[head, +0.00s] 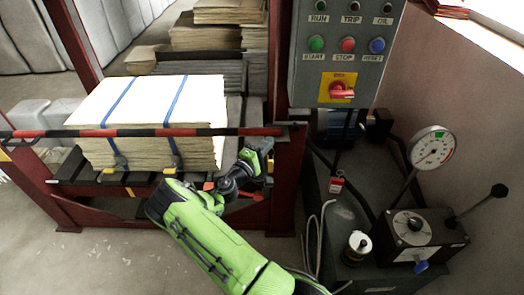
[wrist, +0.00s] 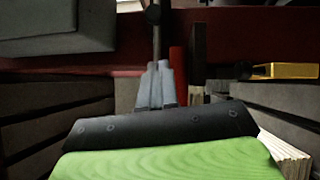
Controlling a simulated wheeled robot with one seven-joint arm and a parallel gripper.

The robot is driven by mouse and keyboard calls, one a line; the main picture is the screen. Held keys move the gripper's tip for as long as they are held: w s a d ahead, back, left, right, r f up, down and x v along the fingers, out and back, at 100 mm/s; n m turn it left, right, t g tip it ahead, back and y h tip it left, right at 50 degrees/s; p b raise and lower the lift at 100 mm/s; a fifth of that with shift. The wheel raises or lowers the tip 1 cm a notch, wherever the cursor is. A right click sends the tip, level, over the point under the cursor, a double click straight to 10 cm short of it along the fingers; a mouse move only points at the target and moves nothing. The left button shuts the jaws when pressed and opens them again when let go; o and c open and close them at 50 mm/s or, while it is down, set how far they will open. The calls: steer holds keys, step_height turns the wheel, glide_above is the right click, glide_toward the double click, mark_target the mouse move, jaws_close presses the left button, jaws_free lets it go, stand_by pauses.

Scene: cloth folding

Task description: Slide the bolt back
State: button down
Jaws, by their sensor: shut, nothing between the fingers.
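My gripper shows in the wrist view (wrist: 155,70) with its grey fingers together and nothing seen between them. In the head view it is at the end of my green arm (head: 266,148), by the right post of the red press frame (head: 285,180), just below the right end of the red-and-black striped bar (head: 250,132). In the wrist view a thin dark rod with a round knob (wrist: 153,14) stands beyond the fingertips, in line with them. It may be the bolt; I cannot tell whether the fingers touch it. In the head view the bolt cannot be made out clearly.
A strapped stack of pale sheets (head: 150,105) lies behind the bar. A grey control box (head: 345,50) hangs above right. A pressure gauge (head: 433,147) and a lever unit (head: 412,232) stand at the right. The floor (head: 90,265) at the lower left is clear.

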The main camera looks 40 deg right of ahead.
steer(key=shift+s+d+r, duration=0.15)
steer(key=shift+s+d, duration=0.05)
steer(key=shift+d, duration=0.95)
steer(key=shift+s+d+r, duration=0.2)
steer(key=shift+d, duration=0.95)
steer(key=shift+s+d+r, duration=0.15)
steer(key=shift+s+d, duration=0.05)
steer(key=shift+d, duration=0.95)
steer(key=s+d, duration=0.1)
steer(key=d, duration=0.1)
steer(key=s+d, duration=0.2)
steer(key=shift+s+d+b, duration=0.1)
steer(key=shift+s+b, duration=0.2)
steer(key=shift+b, duration=0.1)
